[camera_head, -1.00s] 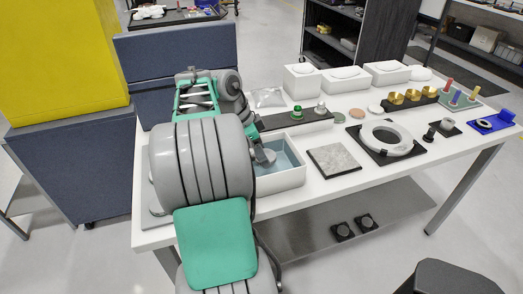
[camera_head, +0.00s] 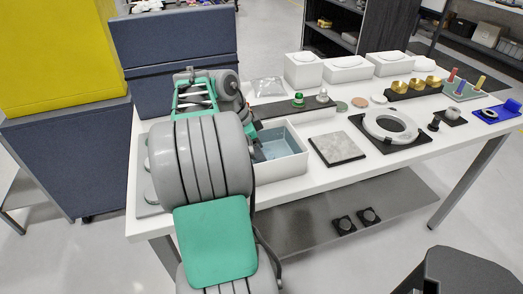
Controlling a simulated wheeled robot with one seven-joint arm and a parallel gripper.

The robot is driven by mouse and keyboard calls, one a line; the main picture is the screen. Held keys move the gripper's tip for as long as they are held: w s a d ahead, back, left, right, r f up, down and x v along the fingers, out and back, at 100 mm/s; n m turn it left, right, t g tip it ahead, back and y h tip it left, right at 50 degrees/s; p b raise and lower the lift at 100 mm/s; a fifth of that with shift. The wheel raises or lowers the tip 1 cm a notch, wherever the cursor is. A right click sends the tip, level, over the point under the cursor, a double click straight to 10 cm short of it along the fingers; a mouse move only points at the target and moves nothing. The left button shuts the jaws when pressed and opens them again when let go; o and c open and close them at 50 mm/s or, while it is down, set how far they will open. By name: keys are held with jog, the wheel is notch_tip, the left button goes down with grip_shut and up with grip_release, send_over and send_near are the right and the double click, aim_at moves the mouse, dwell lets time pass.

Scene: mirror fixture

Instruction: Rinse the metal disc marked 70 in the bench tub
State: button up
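The bench tub (camera_head: 291,167) is a white open box with blue-grey water inside, at the front of the white bench right of my arm. My gripper (camera_head: 259,154) shows only as a small dark grey part at the tub's left side, at or over the water. My big grey arm links cover most of it, so I cannot tell its fingers or anything held. No disc with a readable 70 shows. Pale discs on a grey plate (camera_head: 147,197) at the bench's left end are partly hidden behind my arm.
A grey stone tile (camera_head: 338,148) lies right of the tub. Behind it are a dark strip (camera_head: 285,108) with small knobs and several loose flat discs. A white ring (camera_head: 391,126) sits on a black plate further right. White boxes (camera_head: 350,69) line the back.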

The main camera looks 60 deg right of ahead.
jog(key=shift+w+a, duration=0.4)
jog(key=shift+s, duration=0.1)
jog(key=shift+s+d, duration=0.5)
jog(key=shift+d, duration=0.1)
jog(key=shift+w+a, duration=0.15)
jog(key=shift+w+a, duration=0.45)
jog(key=shift+s+d, duration=0.1)
jog(key=shift+s+d, duration=0.5)
